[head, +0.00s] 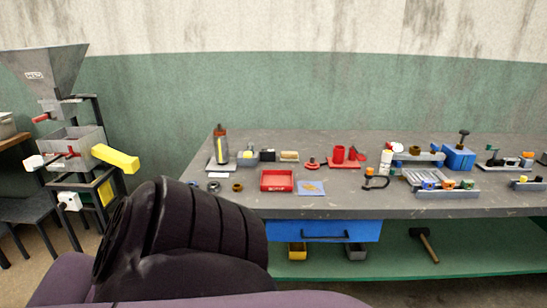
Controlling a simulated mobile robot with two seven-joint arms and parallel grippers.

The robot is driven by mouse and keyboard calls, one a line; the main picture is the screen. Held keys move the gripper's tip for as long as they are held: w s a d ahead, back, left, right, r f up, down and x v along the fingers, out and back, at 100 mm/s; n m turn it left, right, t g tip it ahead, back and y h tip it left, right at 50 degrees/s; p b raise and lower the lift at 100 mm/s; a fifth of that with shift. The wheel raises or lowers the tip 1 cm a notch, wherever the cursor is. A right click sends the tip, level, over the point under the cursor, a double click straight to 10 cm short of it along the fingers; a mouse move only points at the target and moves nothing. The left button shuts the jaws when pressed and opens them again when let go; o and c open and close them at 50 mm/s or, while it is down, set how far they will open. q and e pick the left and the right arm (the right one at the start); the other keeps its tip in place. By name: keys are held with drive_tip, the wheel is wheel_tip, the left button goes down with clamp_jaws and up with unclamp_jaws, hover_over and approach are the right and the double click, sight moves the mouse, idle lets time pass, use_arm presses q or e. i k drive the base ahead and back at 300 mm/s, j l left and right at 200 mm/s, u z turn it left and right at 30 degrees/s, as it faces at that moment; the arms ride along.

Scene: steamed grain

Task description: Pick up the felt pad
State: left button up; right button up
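I cannot tell for certain which thing is the felt pad. A flat pale blue-grey square (312,189) with a small yellow patch on it lies near the front edge of the workbench (400,207), right of a red tray. A small tan block-like thing (289,155) sits farther back and is another flat-looking piece. Both are small in the head view. Neither of my grippers is in view; a large dark part of my own arm fills the lower left.
The red tray (277,181), a dark canister (221,147), a red fixture (346,158) and a blue box (458,157) crowd the bench. A blue drawer (328,231) is below. A hopper machine (45,75) stands left. A hammer (425,245) lies on the green lower shelf.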

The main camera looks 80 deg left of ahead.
sight(285, 156)
drive_tip(key=u, duration=2.4)
